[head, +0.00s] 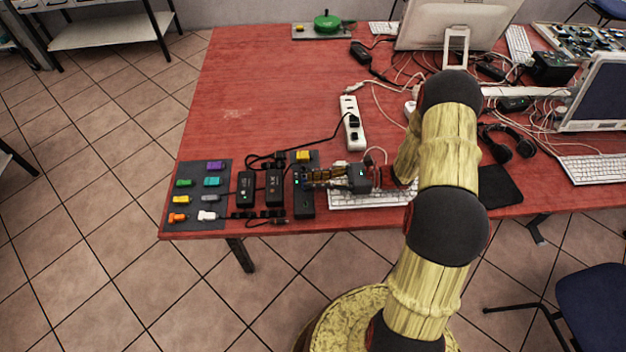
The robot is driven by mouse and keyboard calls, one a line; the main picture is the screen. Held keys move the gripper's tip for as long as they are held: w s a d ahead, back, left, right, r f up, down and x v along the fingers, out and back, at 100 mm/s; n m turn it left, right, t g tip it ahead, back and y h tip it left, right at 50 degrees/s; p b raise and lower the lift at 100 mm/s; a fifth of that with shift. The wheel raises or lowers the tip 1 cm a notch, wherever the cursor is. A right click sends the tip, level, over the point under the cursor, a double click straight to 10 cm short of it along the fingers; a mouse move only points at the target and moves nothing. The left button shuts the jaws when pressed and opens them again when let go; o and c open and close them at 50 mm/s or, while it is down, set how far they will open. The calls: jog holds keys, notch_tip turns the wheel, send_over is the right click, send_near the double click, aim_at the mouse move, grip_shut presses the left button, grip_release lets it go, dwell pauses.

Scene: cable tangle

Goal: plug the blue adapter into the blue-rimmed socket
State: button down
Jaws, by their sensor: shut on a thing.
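My gripper (314,178) reaches in from the right, low over the near part of the red table. Its fingers point left at the black power strip (303,206), which has small green lights. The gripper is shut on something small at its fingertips. The fingers hide this thing, and I cannot make out its colour or whether it touches the strip. I cannot pick out a blue adapter or a blue socket rim at this size. A dark mat (223,168) at the left holds several coloured adapters, among them a purple one (215,166) and a teal one (212,181).
Black power bricks (246,186) with cables stand between mat and strip. A yellow block (303,155) lies just behind the strip. A white keyboard (370,196) lies under my gripper. A white power strip (351,122) lies behind. The table's back left is clear.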

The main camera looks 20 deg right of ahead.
jog(key=shift+f, duration=0.5)
